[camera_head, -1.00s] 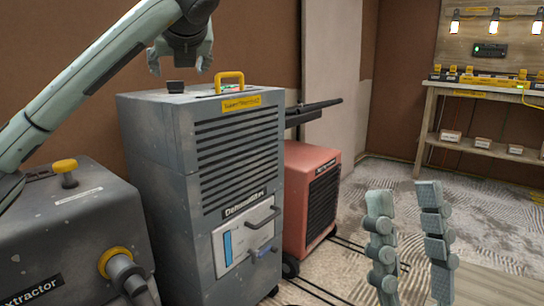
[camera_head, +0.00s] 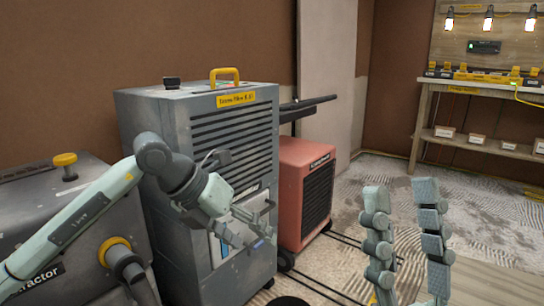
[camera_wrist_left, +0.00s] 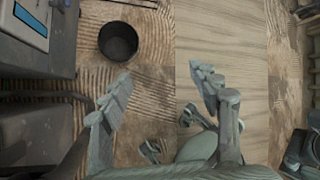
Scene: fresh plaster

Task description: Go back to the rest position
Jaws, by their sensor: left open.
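My left gripper (camera_head: 250,232) is in front of the grey dehumidifier's lower front in the head view, its arm coming in from the lower left. In the left wrist view its two fingers (camera_wrist_left: 160,88) are spread apart with nothing between them. My right gripper (camera_head: 401,190) shows at the lower right of the head view, two segmented fingers pointing up, apart and empty. The arm behind it is out of the frame.
The grey dehumidifier (camera_head: 155,135) stands beside the extractor (camera_head: 75,215) and a red machine (camera_head: 290,190). A black bucket (camera_wrist_left: 118,42) is on the ridged floor. A workbench (camera_head: 450,88) stands at the back right, with open floor before it.

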